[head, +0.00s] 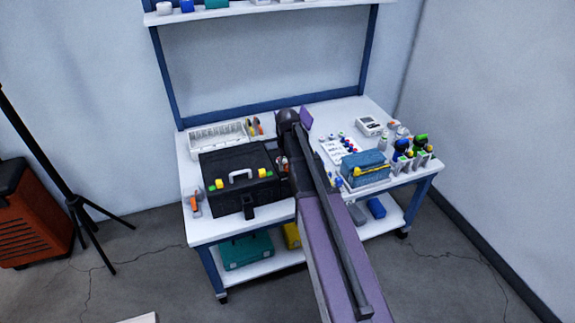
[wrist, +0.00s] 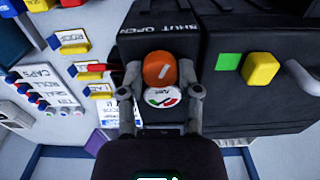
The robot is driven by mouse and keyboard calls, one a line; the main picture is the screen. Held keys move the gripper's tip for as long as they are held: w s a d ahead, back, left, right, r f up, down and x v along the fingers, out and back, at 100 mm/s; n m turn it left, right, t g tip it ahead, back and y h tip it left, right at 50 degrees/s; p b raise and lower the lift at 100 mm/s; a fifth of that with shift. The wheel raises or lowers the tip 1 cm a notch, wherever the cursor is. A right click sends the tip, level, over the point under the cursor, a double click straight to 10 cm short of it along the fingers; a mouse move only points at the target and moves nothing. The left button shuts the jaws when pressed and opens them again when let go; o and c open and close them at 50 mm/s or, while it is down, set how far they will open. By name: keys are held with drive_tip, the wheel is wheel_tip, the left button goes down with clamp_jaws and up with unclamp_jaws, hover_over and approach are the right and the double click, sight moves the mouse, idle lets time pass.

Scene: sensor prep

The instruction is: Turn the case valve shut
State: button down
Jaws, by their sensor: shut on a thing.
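The black case (head: 222,163) lies on the workbench with its white handle up; its dark side also fills the upper right of the wrist view (wrist: 290,110). The valve is an orange round knob (wrist: 157,72) with a short white mark, set on a black block beside the case. Lettering SHUT and OPEN shows on the block above it. A small white dial (wrist: 162,97) with red and green parts lies just below the knob. My gripper (wrist: 160,78) has one finger on each side of the knob, shut on it. In the head view my arm mostly hides the valve.
Right of my arm stand a blue pouch (head: 364,168), a rack of bottles (head: 412,158) and a white meter (head: 370,126). A white bin (head: 217,138) stands behind the case. An orange-handled tool (head: 195,203) lies at the left edge. Labelled holders (wrist: 75,70) crowd the wrist view's left.

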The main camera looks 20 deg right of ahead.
drive_tip(key=shift+m, duration=2.2)
drive_tip(key=shift+c, duration=1.5)
unclamp_jaws()
drive_tip(key=shift+n, duration=0.3)
